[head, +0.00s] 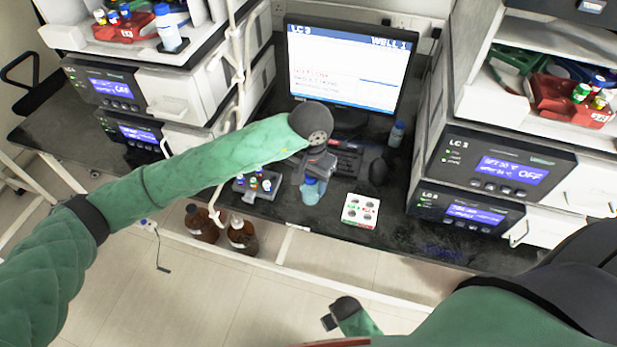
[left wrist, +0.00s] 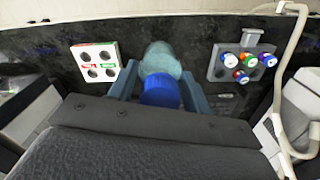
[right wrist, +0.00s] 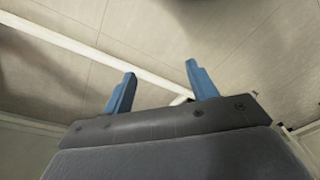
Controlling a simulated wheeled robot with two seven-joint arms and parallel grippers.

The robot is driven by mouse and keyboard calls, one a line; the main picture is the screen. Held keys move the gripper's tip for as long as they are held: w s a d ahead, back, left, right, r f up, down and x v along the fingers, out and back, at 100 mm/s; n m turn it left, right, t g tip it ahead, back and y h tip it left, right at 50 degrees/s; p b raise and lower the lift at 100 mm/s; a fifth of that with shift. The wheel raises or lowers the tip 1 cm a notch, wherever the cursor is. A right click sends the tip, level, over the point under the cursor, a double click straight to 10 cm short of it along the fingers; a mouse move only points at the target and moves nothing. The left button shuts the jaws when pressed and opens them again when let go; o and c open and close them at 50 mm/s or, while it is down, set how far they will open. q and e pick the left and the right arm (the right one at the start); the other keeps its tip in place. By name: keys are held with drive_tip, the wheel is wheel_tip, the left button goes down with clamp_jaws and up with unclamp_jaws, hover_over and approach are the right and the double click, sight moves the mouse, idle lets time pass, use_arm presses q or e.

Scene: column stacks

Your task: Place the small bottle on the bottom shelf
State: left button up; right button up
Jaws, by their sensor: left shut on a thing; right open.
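A small translucent blue bottle with a blue cap (head: 311,193) is in the grip of my left gripper (head: 315,178) at the front edge of the black bench. In the left wrist view the bottle (left wrist: 160,62) sits between the two fingers, cap toward the camera. Whether it touches the bench is unclear. Below the bench is a low level with a pale rail (head: 292,240) and brown bottles (head: 242,234); I cannot tell whether this is a shelf or floor. My right gripper (head: 335,318) hangs low, open and empty; its spread fingers (right wrist: 160,92) face bare floor.
A grey vial rack (head: 258,184) stands left of the bottle, a white holder (head: 360,210) right of it. A monitor (head: 347,65), keyboard (head: 338,158) and another bottle (head: 397,133) are behind. Instrument stacks (head: 110,90) (head: 500,172) flank the bench. A white hose hangs at left.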

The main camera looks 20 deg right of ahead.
use_arm(q)
drive_tip(key=shift+w+d+f+p, duration=0.15)
drive_tip(key=shift+w+f+p, duration=0.65)
drive_tip(key=shift+f, duration=0.4)
drive_tip(key=shift+w+d+f+p, duration=0.2)
drive_tip(key=shift+w+f+p, duration=0.45)
drive_tip(key=shift+w+f, duration=0.4)
drive_tip(key=shift+w+d+f+p, duration=0.15)
drive_tip(key=shift+w+f+p, duration=0.6)
drive_tip(key=shift+f, duration=0.55)
use_arm(e)
drive_tip(key=s+d+f, duration=0.2)
drive_tip(key=d+f, duration=0.1)
drive_tip(key=f, duration=0.8)
drive_tip(key=shift+s+f+t, duration=0.4)
drive_tip(key=shift+d, duration=0.1)
use_arm(q)
drive_tip(key=shift+f, duration=0.15)
use_arm(e)
drive_tip(key=shift+w+r, duration=0.1)
drive_tip(key=shift+r, duration=0.2)
use_arm(q)
drive_tip(key=o, duration=1.1)
drive_tip(key=shift+r, duration=0.2)
use_arm(e)
drive_tip(key=shift+w, duration=0.1)
